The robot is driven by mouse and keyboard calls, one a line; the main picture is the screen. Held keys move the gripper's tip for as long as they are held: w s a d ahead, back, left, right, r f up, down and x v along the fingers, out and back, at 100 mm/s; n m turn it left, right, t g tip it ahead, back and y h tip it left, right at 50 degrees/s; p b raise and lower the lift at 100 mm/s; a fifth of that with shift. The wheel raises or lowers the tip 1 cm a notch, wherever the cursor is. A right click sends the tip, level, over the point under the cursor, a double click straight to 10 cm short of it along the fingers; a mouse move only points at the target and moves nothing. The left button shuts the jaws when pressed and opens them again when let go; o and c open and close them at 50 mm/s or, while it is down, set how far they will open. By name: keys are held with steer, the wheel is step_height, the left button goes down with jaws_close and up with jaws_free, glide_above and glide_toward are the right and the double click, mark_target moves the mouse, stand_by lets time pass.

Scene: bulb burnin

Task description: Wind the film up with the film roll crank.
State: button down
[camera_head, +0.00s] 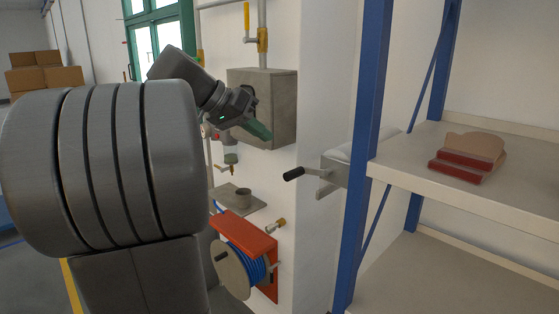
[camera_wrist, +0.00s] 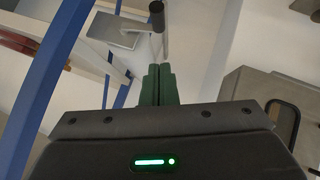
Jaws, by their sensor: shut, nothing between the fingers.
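The film roll crank has a black handle (camera_head: 293,174) on a short arm, fixed to a grey bracket (camera_head: 331,178) beside the blue shelf post. Part of a whitish roll (camera_head: 345,154) shows behind the bracket. My gripper (camera_head: 266,136) is shut and empty, with its green fingers in front of the grey wall box, up and left of the crank and apart from it. In the wrist view the closed fingertips (camera_wrist: 158,68) point toward the dark crank handle (camera_wrist: 156,15), which is beyond them near the top edge. The grey bracket plate (camera_wrist: 114,31) is to its left.
A grey box (camera_head: 275,100) on the wall is close to my gripper. A red-topped hose reel (camera_head: 243,232) and a small shelf (camera_head: 226,197) are below. A blue post (camera_head: 369,110) and a shelf board (camera_head: 465,190) bound the right side.

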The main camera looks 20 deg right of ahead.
steer(key=s+d+f, duration=0.1)
steer(key=d+f, duration=0.3)
steer(key=f, duration=0.2)
steer(key=shift+s+f, duration=0.25)
steer(key=shift+f, duration=0.1)
steer(key=shift+d+f, duration=0.1)
steer(key=shift+f+n+g+h+b, duration=0.3)
steer(key=shift+f+n+g+b, duration=0.1)
steer(key=shift+f+g+b, duration=0.35)
